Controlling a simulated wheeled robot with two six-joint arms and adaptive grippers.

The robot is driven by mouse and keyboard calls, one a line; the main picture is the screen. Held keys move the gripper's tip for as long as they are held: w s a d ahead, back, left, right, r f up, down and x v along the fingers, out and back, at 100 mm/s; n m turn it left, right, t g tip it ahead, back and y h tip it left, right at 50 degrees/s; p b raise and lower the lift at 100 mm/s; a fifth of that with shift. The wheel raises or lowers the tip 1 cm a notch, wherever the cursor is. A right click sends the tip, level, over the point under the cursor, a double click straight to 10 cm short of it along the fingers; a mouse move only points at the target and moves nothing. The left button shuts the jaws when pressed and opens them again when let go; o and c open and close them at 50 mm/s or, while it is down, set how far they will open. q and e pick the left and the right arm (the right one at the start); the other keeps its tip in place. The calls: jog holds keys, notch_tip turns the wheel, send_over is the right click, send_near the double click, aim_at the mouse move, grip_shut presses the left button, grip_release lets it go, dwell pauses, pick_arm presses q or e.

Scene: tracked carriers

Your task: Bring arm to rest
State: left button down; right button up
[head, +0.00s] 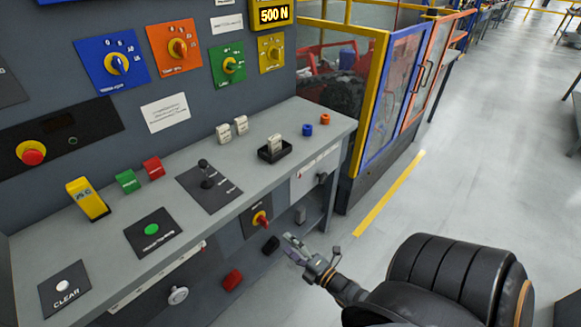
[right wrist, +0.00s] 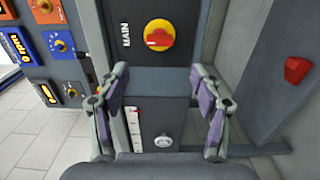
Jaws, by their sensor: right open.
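My right gripper (head: 292,246) is at the front of the grey console, at the lower middle of the head view. In the right wrist view my right gripper (right wrist: 160,88) has its two purple-padded fingers wide apart, with nothing between them. The main switch, a red knob on a yellow disc (head: 261,218), is on the console's front face, left of the gripper. It also shows in the right wrist view (right wrist: 159,36), above the gap between the fingers and apart from them. My left gripper is not in view.
The console top (head: 320,122) carries a joystick (head: 205,178), coloured blocks and a black tray (head: 275,152). A red block (head: 232,279) sticks out of the front face. A yellow-framed guard door (head: 377,100) stands behind. The floor at right (head: 490,170) is clear.

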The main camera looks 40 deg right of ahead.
jog(key=shift+s, duration=0.1)
dwell(0.5)
jog(key=s+d+f+m+g+h+p, duration=0.1)
jog(key=s+f+m+g, duration=0.3)
jog(key=f, duration=0.5)
jog(key=s+d+f+m+g+h+p, duration=0.1)
jog(key=s+f+m+g+p, duration=0.2)
jog(key=f, duration=0.6)
jog(key=s+a+f+m+g, duration=0.3)
jog(key=s+f+m+g, duration=0.2)
jog(key=s, duration=0.6)
jog(key=s+a+f+m+g, duration=0.3)
jog(key=s+f+m, duration=0.3)
jog(key=s, duration=0.6)
notch_tip(320, 180, down, 2)
jog(key=shift+a+f+m+g+p, duration=0.25)
jog(key=shift+a+m+g+p, duration=0.05)
jog(key=shift+g, duration=0.6)
